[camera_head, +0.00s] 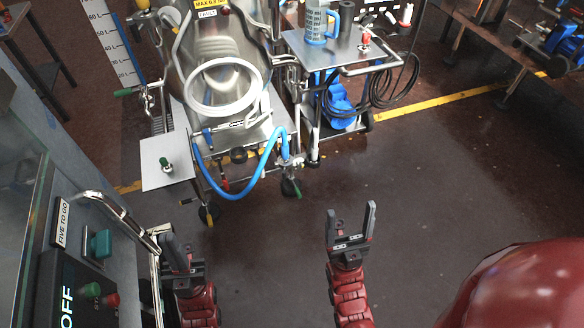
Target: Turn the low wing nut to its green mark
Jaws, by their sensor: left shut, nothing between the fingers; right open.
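I cannot pick out the low wing nut or its green mark with certainty. The steel vessel (215,70) stands on a wheeled frame at the upper left, with a white ring (222,86) in front of it. My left gripper (172,243) is shut and empty at the lower left, close beside the cabinet's bent metal handle (112,212); I cannot tell whether they touch. My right gripper (351,213) is open and empty, pointing up the picture over bare floor, well apart from the vessel.
A pale plate (152,176) with a small green-topped fitting (165,164) juts from the vessel's frame. A blue hose (262,172) loops in front. A trolley (310,52) carries a blue jug (317,24). A red rounded body (530,290) fills the lower right. The middle floor is clear.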

